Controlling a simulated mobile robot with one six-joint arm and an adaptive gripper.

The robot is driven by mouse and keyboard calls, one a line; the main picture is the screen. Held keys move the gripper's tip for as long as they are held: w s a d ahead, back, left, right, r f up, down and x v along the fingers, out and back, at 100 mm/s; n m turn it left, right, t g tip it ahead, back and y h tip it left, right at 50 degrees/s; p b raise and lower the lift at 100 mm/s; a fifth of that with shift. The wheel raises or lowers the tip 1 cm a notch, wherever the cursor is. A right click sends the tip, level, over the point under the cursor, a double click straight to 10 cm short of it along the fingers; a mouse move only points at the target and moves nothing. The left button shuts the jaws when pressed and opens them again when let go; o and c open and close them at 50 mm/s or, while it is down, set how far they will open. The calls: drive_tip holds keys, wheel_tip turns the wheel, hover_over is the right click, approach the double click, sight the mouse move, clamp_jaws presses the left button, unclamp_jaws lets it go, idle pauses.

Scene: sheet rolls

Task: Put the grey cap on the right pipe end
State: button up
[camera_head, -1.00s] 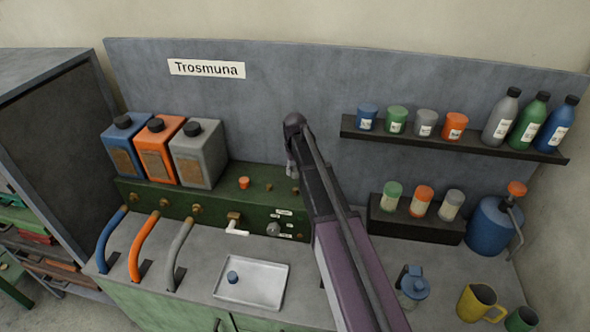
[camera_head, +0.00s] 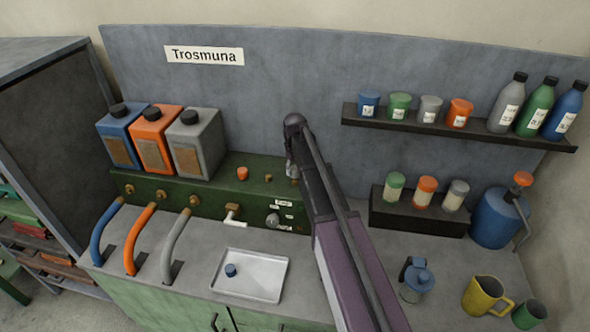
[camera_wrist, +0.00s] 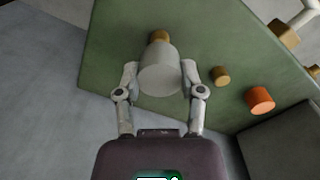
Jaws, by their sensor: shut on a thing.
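My gripper (camera_wrist: 160,78) is shut on the grey cap (camera_wrist: 160,72), with one finger on each side of it. In the wrist view a brass pipe end (camera_wrist: 158,36) shows just beyond the cap and partly behind it. I cannot tell whether the cap touches it. A second bare brass pipe end (camera_wrist: 220,75) and an orange cap (camera_wrist: 260,100) stand in a row on the green box. In the head view my gripper (camera_head: 291,171) is over the right end of the green box (camera_head: 215,194), and the held cap is hard to make out there.
A blue cap (camera_head: 231,270) lies in the white tray (camera_head: 262,291). Blue, orange and grey canisters (camera_head: 197,150) stand at the box's left end. A white spout (camera_head: 233,220) sticks out of its front. A dark stand with jars (camera_head: 415,218) is to the right.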

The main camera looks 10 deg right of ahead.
sight(295, 179)
drive_tip(key=shift+f+b, duration=1.65)
drive_tip(key=shift+f, duration=0.2)
drive_tip(key=o, duration=1)
drive_tip(key=shift+r, duration=0.1)
